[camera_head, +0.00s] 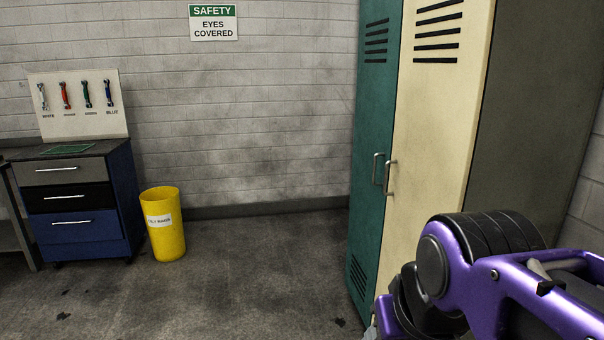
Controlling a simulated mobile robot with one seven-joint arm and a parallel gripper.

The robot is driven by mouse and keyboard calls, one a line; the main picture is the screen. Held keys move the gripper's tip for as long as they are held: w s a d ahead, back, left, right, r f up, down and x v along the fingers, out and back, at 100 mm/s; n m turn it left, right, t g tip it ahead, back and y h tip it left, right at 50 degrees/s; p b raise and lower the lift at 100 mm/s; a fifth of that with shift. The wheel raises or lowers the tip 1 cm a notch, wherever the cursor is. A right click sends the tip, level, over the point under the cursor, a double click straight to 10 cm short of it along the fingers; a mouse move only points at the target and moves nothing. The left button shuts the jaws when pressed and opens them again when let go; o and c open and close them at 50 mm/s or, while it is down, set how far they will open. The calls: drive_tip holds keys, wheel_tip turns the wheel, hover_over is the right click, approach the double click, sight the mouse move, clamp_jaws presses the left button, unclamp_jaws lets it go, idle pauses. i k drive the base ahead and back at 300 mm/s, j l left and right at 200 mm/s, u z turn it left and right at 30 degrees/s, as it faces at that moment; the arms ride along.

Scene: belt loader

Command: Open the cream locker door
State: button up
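The cream locker door (432,120) stands upright at the right of the head view and looks closed. It has dark vent slots near its top and a metal handle (390,177) on its left edge. The teal locker door (371,120) is just left of it, with its own handle (378,169). My purple and black arm fills the lower right, in front of the cream door's lower part. My gripper is not clearly visible; the bottom edge of the picture cuts off the arm's end, below the handles.
A yellow bin (164,235) stands by a blue drawer cabinet (91,190) at the left. A tool board (78,104) stands on the cabinet. The locker's dark side (535,120) is at the right. The floor (250,275) between bin and lockers is clear.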

sight(444, 47)
drive_tip(key=i, duration=1.15)
